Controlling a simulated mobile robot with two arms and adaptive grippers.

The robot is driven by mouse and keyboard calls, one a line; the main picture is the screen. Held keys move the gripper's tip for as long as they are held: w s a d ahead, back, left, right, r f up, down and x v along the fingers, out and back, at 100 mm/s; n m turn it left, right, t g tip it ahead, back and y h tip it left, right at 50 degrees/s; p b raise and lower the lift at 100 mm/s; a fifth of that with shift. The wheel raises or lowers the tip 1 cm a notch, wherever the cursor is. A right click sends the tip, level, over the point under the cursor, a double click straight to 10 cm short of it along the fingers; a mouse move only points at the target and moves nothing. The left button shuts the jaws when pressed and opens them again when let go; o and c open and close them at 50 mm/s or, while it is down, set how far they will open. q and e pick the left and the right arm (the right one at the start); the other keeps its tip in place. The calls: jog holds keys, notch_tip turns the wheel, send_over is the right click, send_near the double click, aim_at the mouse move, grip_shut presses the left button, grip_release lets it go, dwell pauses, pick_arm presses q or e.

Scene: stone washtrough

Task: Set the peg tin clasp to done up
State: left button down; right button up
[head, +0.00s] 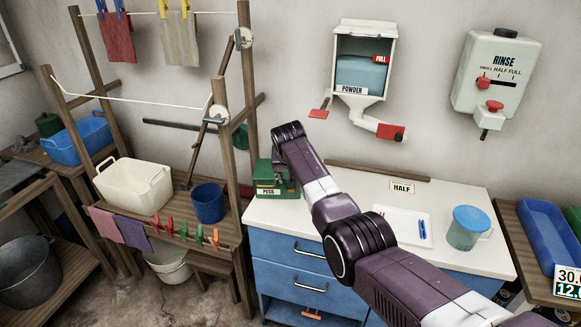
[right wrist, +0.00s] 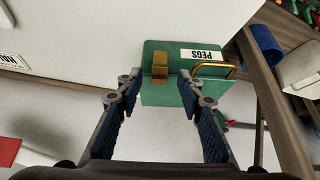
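The peg tin (head: 263,178) is a green box with a white PEGS label, at the back left corner of the white counter. In the right wrist view the tin (right wrist: 212,75) shows a brass clasp (right wrist: 160,67) and a brass loop handle (right wrist: 218,68). I cannot tell whether the clasp is done up. My right gripper (right wrist: 160,88) is open, its fingertips apart on either side of the clasp and close to the tin's face. I see no contact with the clasp. In the head view my right arm partly hides the tin. My left gripper is not in view.
The white counter (head: 290,215) also holds a white tray (head: 395,222) and a blue jug (head: 468,228) at right. The powder dispenser (head: 362,70) hangs above. A wooden rack with a blue bucket (head: 208,203) and cream basin (head: 133,185) stands left of the tin.

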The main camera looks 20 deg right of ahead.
jog(key=v, duration=1)
jog(key=shift+s, duration=0.1)
